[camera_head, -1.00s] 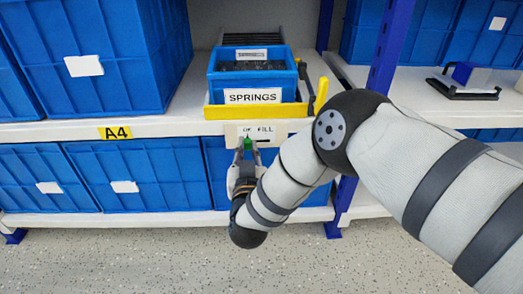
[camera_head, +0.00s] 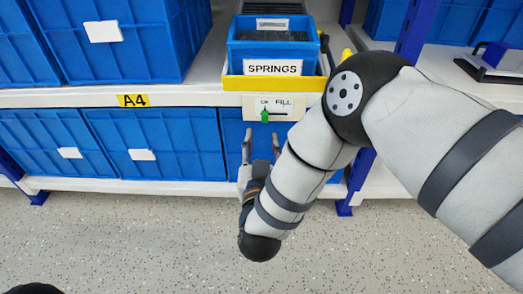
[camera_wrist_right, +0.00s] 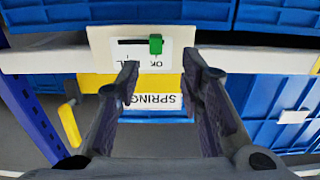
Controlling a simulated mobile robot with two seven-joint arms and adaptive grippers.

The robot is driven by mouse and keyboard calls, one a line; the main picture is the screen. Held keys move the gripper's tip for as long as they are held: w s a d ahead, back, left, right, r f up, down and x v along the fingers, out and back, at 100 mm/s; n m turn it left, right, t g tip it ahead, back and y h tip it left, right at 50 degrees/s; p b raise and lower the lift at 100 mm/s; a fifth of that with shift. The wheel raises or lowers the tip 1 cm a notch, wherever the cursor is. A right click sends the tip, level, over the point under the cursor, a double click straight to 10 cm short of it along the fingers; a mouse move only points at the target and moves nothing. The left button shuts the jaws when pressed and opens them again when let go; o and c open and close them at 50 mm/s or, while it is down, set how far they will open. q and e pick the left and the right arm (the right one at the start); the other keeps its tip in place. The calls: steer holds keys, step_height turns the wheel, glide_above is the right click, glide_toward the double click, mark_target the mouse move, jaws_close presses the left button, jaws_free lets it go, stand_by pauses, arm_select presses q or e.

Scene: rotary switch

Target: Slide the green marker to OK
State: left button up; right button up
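The green marker (camera_head: 265,115) sits in the slot of a cream label plate (camera_head: 252,107) on the shelf's front edge, under the SPRINGS bin. It stands in line with the word OK, at the slot's end away from FILL. In the right wrist view, which is upside down, the green marker (camera_wrist_right: 156,44) is at the OK end of the dark slot. My right gripper (camera_head: 262,138) is below the plate with its fingers spread and nothing between them. Its open fingers (camera_wrist_right: 162,75) also show in the wrist view, apart from the marker. My left gripper is not in view.
The blue SPRINGS bin (camera_head: 242,51) stands on a yellow tray (camera_head: 234,83) above the plate. Blue crates (camera_head: 160,140) fill the lower shelf behind my gripper. A blue upright (camera_head: 413,30) stands right of the bin. The speckled floor in front is clear.

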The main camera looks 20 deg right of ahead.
steer(key=v, duration=0.4)
steer(key=shift+s, duration=0.25)
